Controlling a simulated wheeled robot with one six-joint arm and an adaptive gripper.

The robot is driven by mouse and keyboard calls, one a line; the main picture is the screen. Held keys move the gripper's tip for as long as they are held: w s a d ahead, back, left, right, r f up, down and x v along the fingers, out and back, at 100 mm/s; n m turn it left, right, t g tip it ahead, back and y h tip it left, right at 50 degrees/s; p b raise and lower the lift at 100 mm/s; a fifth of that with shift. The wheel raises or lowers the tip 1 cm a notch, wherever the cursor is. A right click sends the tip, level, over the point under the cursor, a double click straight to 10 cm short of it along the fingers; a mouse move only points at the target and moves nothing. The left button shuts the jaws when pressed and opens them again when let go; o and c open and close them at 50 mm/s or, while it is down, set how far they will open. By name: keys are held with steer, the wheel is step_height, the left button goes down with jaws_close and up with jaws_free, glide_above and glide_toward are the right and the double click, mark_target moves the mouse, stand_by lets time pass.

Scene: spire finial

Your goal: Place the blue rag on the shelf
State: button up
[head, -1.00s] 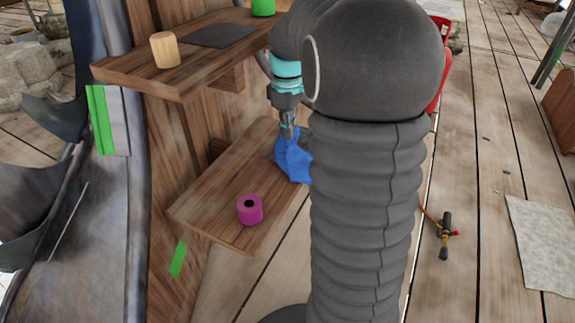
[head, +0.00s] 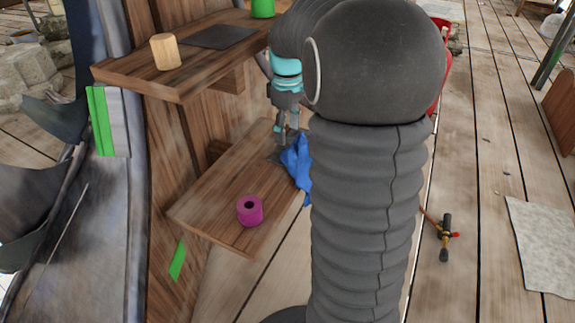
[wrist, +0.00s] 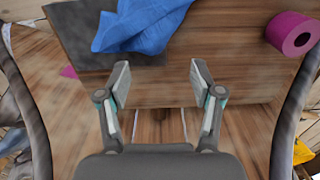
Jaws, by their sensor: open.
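The blue rag (head: 299,165) lies crumpled on the lower wooden shelf (head: 210,200), near its far end. My arm hides its right part in the head view. In the wrist view the rag (wrist: 145,25) lies partly over a dark flat mat (wrist: 75,30), and the top picture edge cuts it off. My gripper (head: 279,140) is just left of the rag in the head view. In the wrist view my gripper (wrist: 160,75) is open with nothing between its fingers, and the rag is beyond the fingertips.
A magenta ring-shaped roll (head: 249,211) stands on the near part of the lower shelf. The upper shelf (head: 120,72) overhangs behind it, with a wooden cylinder (head: 165,51), a dark mat (head: 217,36) and a green cylinder (head: 263,8). A tool (head: 445,238) lies on the plank floor.

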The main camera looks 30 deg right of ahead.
step_height(320, 180, up, 11)
stand_by(0.4)
steer(key=s+a+r+m+t+p, duration=0.3)
steer(key=s+a+m+p, duration=0.1)
steer(key=s+a, duration=0.7)
steer(key=s+a+f+m+t+p, duration=0.1)
steer(key=s+a+f, duration=0.1)
steer(key=s, duration=0.3)
steer(key=s+a+f+m+t+p, duration=0.1)
steer(key=s+a+f+m+p, duration=0.1)
steer(key=s, duration=0.4)
steer(key=shift+s+f+t, duration=0.3)
stand_by(0.6)
